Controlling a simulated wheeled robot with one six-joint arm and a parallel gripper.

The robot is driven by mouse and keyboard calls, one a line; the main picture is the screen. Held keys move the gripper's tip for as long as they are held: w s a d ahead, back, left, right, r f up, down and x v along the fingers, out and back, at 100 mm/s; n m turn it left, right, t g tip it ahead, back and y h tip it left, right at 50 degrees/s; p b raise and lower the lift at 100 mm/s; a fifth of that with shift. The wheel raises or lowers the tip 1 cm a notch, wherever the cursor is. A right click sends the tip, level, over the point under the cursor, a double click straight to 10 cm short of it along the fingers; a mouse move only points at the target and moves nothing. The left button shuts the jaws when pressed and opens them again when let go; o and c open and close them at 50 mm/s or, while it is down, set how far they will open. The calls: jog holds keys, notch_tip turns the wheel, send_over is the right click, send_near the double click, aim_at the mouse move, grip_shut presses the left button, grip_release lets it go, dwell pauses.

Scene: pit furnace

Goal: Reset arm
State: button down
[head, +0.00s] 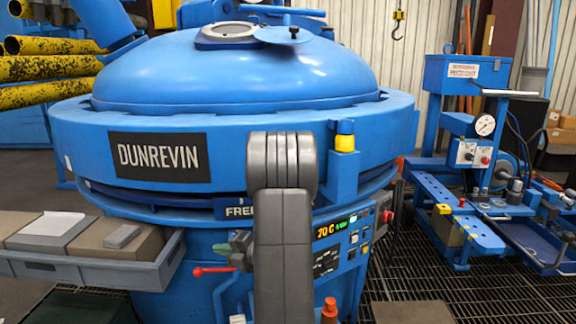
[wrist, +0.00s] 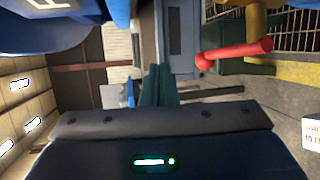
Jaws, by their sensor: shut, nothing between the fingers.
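My arm's thick grey links stand upright in the middle of the head view, in front of the blue furnace (head: 230,75). My gripper (head: 224,248) shows left of them as small greenish fingers, just above a red-tipped lever (head: 206,270). In the wrist view my gripper (wrist: 160,72) has its teal fingers together, with nothing between them. The red lever (wrist: 235,52) is right of the fingers there, apart from them in the picture. My arm hides part of the furnace front.
The furnace's control panel (head: 345,245) is just right of my arm. A grey tray (head: 75,268) with boxes juts out at left. A blue machine (head: 470,165) with a gauge stands at right. Dark floor grating (head: 410,280) lies between the furnace and that machine.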

jog(key=shift+w+d+m+t+y, duration=0.1)
jog(key=shift+d+m+t+y, duration=0.2)
jog(key=shift+d+m+y, duration=0.55)
jog(key=shift+d+n+y, duration=0.25)
jog(key=shift+d, duration=0.05)
